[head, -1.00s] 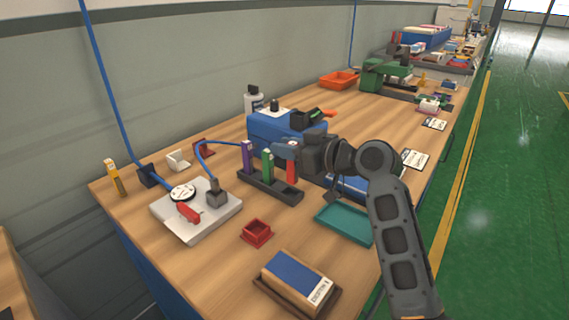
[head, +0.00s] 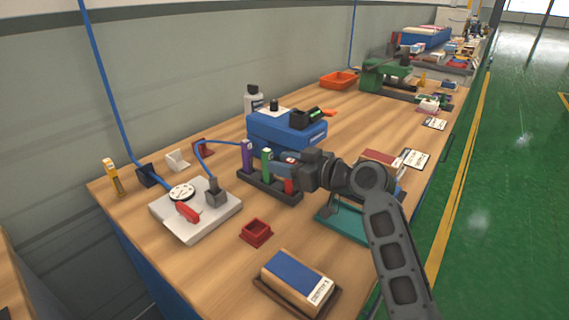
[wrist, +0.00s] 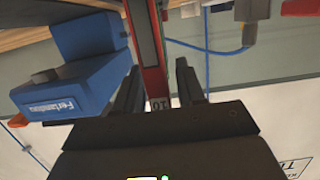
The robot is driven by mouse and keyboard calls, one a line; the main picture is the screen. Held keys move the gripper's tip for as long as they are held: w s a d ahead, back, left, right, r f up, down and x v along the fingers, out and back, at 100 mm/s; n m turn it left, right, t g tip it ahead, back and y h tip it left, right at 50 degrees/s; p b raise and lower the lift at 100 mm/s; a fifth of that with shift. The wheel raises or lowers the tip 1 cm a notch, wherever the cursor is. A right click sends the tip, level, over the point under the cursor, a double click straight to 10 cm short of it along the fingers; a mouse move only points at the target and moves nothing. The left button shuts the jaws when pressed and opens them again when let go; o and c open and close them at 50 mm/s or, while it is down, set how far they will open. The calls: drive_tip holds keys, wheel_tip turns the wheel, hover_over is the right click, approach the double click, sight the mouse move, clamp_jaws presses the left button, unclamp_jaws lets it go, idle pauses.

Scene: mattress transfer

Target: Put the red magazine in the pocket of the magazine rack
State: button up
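The red magazine (head: 289,186) is upright at the near right end of the dark magazine rack (head: 257,186). Its lower end meets the rack in the head view; I cannot tell how deep it sits in the pocket. My gripper (head: 289,165) is around its upper part. In the wrist view the red magazine (wrist: 150,60) runs between the two dark fingers of my gripper (wrist: 160,75), with a thin gap showing on its right. A purple magazine (head: 247,157) and a green magazine (head: 267,165) stand in the rack to the left.
A blue box (head: 290,133) stands behind the rack and shows in the wrist view (wrist: 75,70). A white fixture plate (head: 180,225) lies to the left. A small red tray (head: 256,232) and a teal tray (head: 340,222) are in front. Bare wood lies between them.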

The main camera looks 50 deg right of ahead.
drive_tip(key=shift+o, duration=0.7)
drive_tip(key=shift+r, duration=0.1)
drive_tip(key=shift+r, duration=0.15)
drive_tip(key=s+r, duration=0.2)
drive_tip(key=s, duration=0.9)
drive_tip(key=shift+s+d, duration=0.2)
drive_tip(key=shift+s, duration=0.2)
drive_tip(key=shift+s, duration=0.1)
